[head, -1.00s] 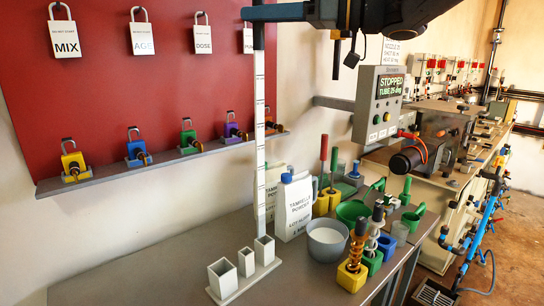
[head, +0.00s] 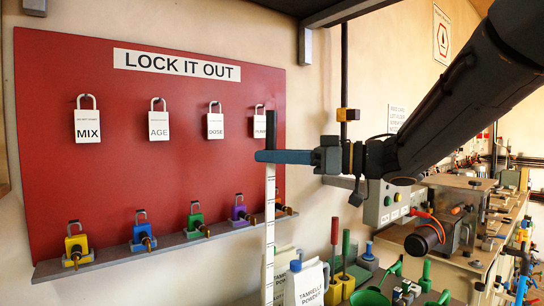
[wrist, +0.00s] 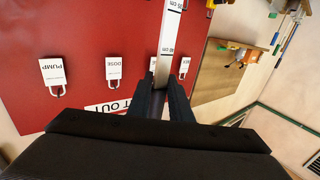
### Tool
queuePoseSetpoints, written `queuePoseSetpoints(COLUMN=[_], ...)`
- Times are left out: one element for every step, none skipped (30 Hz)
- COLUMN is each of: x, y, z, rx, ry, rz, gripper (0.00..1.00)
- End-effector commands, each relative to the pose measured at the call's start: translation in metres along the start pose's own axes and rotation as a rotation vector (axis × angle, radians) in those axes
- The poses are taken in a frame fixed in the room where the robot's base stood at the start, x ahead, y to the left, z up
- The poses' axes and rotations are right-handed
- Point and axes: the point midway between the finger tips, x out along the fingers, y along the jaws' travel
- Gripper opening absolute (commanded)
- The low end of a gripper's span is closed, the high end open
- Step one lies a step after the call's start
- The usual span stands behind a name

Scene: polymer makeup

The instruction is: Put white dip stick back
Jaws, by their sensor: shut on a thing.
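The white dip stick (head: 269,225) is a long, thin, upright strip with dark scale marks. My gripper (head: 268,156) is shut on it near its top end in the head view. The stick runs down out of the bottom of that view, so its lower end is hidden, and the white holder is out of view. In the wrist view, the stick (wrist: 171,35) with its centimetre marks extends away from between the fingers of my gripper (wrist: 166,88).
A red lockout board (head: 150,185) with hanging tags and padlocks on a grey ledge (head: 100,262) stands behind and left of the stick. White powder jugs (head: 307,283) and a red-handled tool (head: 334,231) stand close right of it. A grey machine (head: 385,203) is further right.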

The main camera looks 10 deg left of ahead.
Motion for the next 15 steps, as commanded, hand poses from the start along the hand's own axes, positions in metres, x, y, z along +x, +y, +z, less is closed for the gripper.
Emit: queuePoseSetpoints(x=[0.0002, 0.0003, 0.0004, 0.0004, 0.0004, 0.0004, 0.0004, 0.0005, 0.0005, 0.0004, 0.0004, 0.0004, 0.0004, 0.0004, 0.0003], y=[-0.0002, -0.0002, -0.0002, -0.0003, -0.0005, -0.0007, -0.0007, -0.0008, -0.0008, -0.0008, -0.0008, -0.0009, -0.0008, -0.0008, -0.0009], z=[0.0103, 0.0103, 0.0103, 0.0103, 0.0106, 0.0102, 0.0094, 0.0087, 0.0077, 0.0072, 0.0066, 0.0061, 0.0057, 0.0053, 0.0049], rx=[0.011, 0.011, 0.012, 0.012, 0.012, 0.012, 0.011, 0.010, 0.009, 0.009, 0.008, 0.008, 0.007, 0.007, 0.006], ry=[-0.015, -0.015, -0.015, -0.015, -0.015, -0.015, -0.014, -0.013, -0.011, -0.011, -0.010, -0.009, -0.009, -0.008, -0.008], rz=[-0.001, -0.001, -0.001, -0.001, -0.001, -0.002, -0.002, -0.002, -0.002, -0.002, -0.002, -0.002, -0.002, -0.002, -0.002], gripper=[0.00, 0.00, 0.00, 0.00, 0.23, 0.30, 0.35, 0.37, 0.37, 0.37, 0.37, 0.37, 0.37, 0.37, 0.37])
